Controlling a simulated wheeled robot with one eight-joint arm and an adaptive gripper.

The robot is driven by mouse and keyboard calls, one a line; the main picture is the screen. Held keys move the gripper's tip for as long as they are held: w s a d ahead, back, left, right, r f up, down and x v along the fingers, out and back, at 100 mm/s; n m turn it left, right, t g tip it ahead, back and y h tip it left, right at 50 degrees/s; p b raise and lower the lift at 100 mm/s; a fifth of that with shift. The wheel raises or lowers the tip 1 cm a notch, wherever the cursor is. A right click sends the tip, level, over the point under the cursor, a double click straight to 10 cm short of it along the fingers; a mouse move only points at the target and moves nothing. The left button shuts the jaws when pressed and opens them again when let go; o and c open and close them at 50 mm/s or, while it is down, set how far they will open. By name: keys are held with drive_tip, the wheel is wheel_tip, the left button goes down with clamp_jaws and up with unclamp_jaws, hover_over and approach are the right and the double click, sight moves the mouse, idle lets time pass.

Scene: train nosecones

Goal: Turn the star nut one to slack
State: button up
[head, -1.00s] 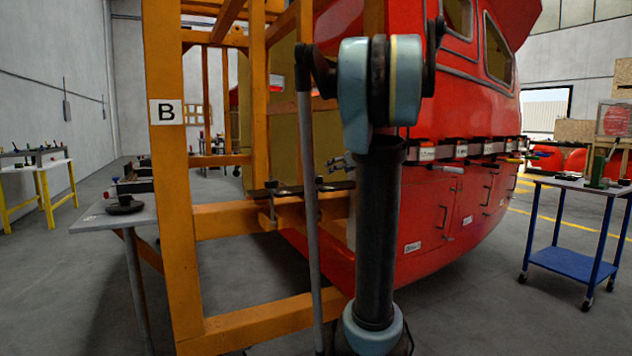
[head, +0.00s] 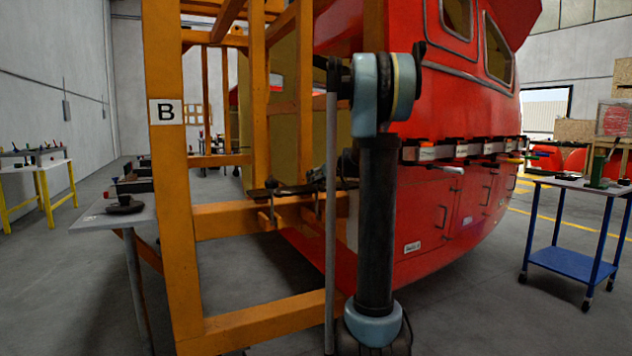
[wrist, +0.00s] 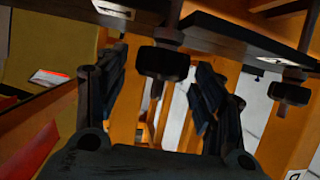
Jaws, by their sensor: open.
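Two dark star nuts hang on stems under a dark bar in the wrist view. The nearer star nut (wrist: 162,65) is at the centre and the other star nut (wrist: 290,93) is at the right. I cannot tell by any readable mark which is number one. My gripper (wrist: 162,82) is open, with one black finger on each side of the nearer nut in the picture. I see no clear contact, and depth is uncertain. In the head view, the dark bar (head: 283,190) lies on the orange frame; my arm partly hides that area.
The orange frame (head: 166,200) marked B stands in front of the red nosecone (head: 430,235). A small grey table (head: 110,217) is at the left and a blue trolley (head: 567,258) at the right. White label plates (wrist: 275,62) on the bar are unreadable.

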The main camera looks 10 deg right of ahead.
drive_tip(key=shift+x, duration=0.95)
drive_tip(key=c, duration=1.1)
drive_tip(key=shift+n+g+y, duration=0.3)
drive_tip(key=shift+n+y, duration=0.3)
drive_tip(key=shift+y, duration=0.1)
drive_tip(key=o, duration=1.1)
drive_tip(key=shift+s+d, duration=0.1)
drive_tip(key=shift+s, duration=0.05)
drive_tip(key=v, duration=1.1)
drive_tip(key=shift+s+r, duration=0.15)
drive_tip(key=shift+s, duration=0.15)
